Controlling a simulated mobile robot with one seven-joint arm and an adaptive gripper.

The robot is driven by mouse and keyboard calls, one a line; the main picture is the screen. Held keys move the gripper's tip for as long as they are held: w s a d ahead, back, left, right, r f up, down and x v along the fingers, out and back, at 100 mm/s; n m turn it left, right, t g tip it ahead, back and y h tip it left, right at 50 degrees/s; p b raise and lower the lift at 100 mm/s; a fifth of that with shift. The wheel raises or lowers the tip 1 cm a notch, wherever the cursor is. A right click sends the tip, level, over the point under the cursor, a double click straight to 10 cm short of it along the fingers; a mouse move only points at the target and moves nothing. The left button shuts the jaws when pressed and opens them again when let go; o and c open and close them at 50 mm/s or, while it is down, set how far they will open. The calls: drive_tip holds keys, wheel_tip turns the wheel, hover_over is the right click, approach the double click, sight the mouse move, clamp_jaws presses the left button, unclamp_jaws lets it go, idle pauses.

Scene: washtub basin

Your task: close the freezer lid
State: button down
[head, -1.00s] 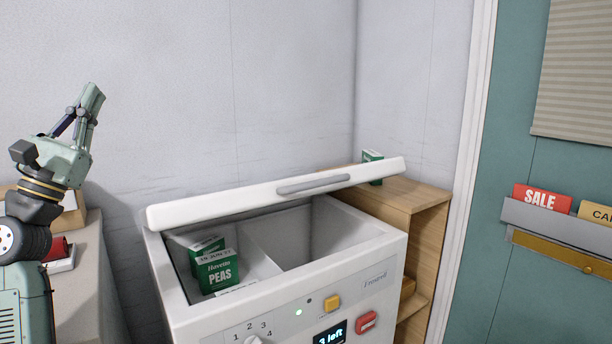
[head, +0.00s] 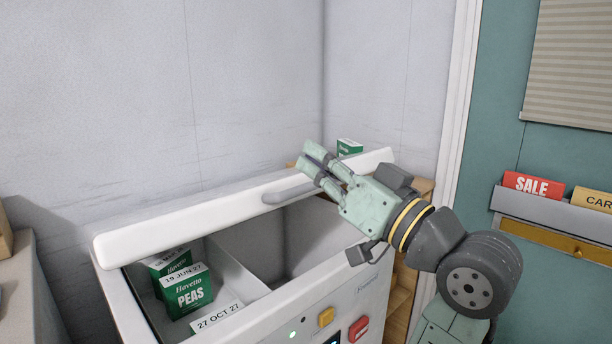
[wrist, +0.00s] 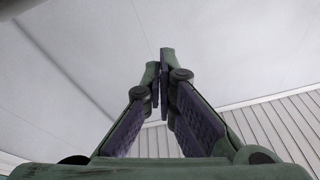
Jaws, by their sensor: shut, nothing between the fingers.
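The white chest freezer (head: 285,318) stands below me with its lid (head: 165,222) tilted open, hinged along the back. The grey lid handle (head: 287,191) runs along the lid's front edge. My gripper (head: 308,157) is shut and empty, at the right end of the handle in the head view. I cannot tell whether it touches the lid. Inside the left compartment are green pea boxes (head: 187,293). In the wrist view my fingers (wrist: 162,65) point up with their tips together. The handle's right end is hidden behind my gripper.
A wooden shelf unit (head: 402,292) stands right of the freezer, with a green box (head: 348,147) on top. A teal door (head: 555,165) with a SALE card holder (head: 540,212) is at the right. A grey counter (head: 22,290) is at the left.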

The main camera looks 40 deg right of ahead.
drive_tip(key=w+f+g+h+p, duration=0.1)
drive_tip(key=w+f+p, duration=0.2)
drive_tip(key=w+f, duration=0.2)
drive_tip(key=shift+w+d, duration=0.3)
drive_tip(key=shift+w, duration=0.45)
drive_tip(key=shift+f, duration=0.1)
